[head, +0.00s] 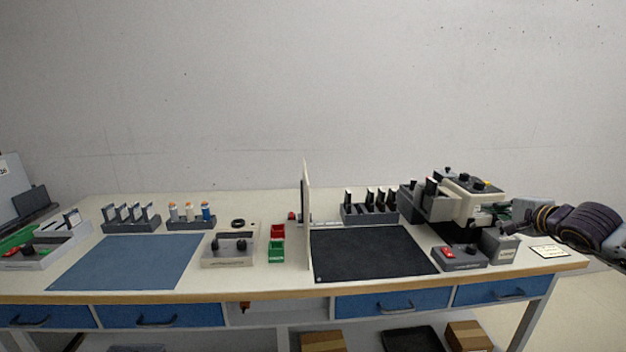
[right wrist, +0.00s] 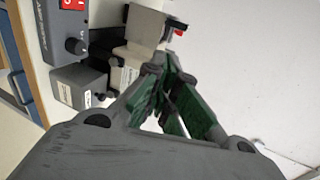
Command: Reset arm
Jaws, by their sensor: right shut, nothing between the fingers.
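My right gripper (head: 492,212) comes in from the right edge in the head view, at the right end of the bench, beside a cream and grey machine (head: 468,198). In the right wrist view its green-padded fingers (right wrist: 163,68) meet at the tips, with nothing held between them. The machine's pale body (right wrist: 143,45) lies just beyond the tips in that view; I cannot tell whether they touch it. My left gripper is not in view.
A grey control box with a red switch (head: 459,256) and a grey block (head: 500,246) stand below the gripper. A black mat (head: 372,254), slotted rack (head: 370,212), upright divider (head: 305,215) and blue mat (head: 127,262) lie leftward. The wall behind is bare.

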